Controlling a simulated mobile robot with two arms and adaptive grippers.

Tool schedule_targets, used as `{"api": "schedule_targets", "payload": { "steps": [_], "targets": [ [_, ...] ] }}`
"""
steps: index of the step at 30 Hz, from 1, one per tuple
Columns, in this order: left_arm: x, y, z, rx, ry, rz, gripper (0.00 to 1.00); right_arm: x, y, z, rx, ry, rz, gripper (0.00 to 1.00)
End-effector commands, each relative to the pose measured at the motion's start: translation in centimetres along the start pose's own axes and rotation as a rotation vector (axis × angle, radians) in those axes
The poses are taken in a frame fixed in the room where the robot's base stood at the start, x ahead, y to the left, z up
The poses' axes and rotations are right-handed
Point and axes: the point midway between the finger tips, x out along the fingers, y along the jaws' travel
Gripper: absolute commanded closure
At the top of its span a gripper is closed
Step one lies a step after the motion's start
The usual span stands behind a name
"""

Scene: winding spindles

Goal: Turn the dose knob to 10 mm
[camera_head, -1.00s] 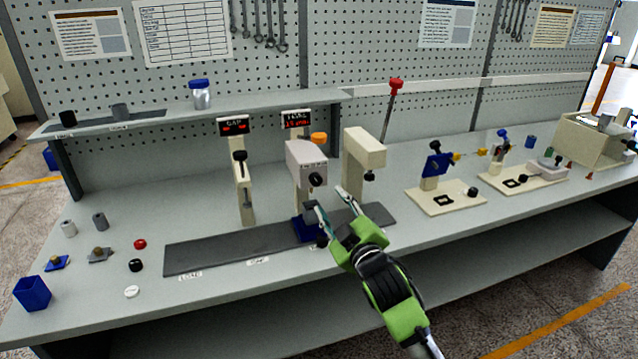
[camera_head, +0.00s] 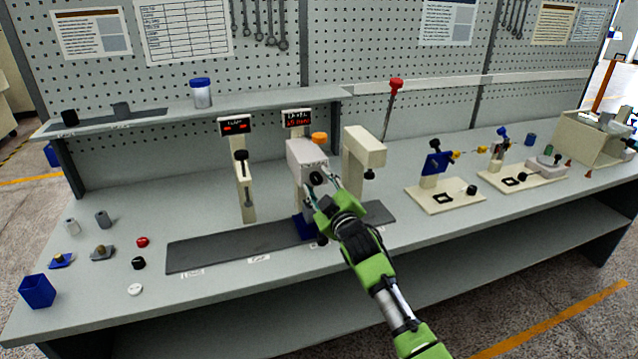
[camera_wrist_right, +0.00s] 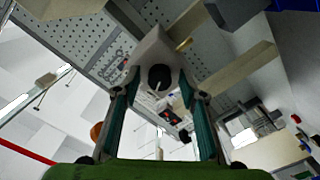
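The dose knob (camera_head: 316,178) is a small round black knob on the front of a grey-white dispenser head (camera_head: 306,158). In the right wrist view the knob (camera_wrist_right: 160,77) shows a white pointer line slanting to the lower left. My right gripper (camera_head: 318,184) is in front of the dispenser. In the right wrist view its fingers (camera_wrist_right: 159,80) are open, one on each side of the knob, with visible gaps. The display (camera_head: 297,119) above the dispenser shows red characters too small to read surely. My left gripper is not in view.
A blue base (camera_head: 304,228) stands under the dispenser on a dark strip (camera_head: 205,254). A cream post (camera_head: 243,190) stands to the left and a cream press (camera_head: 364,150) close on the right. An orange cap (camera_head: 320,137) sits on top of the dispenser.

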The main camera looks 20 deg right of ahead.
Motion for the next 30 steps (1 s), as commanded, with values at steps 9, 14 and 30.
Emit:
{"api": "schedule_targets", "payload": {
  "steps": [9,14,30],
  "targets": [
    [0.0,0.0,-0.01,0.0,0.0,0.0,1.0,-0.03,-0.01,-0.01,0.0,0.0,0.0,1.0],
    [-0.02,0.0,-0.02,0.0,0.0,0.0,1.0,-0.03,-0.02,-0.01,0.006,0.0,0.0,1.0],
    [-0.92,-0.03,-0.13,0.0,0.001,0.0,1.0,-0.03,-0.01,-0.11,0.312,-0.001,-0.001,1.0]
  ]
}}
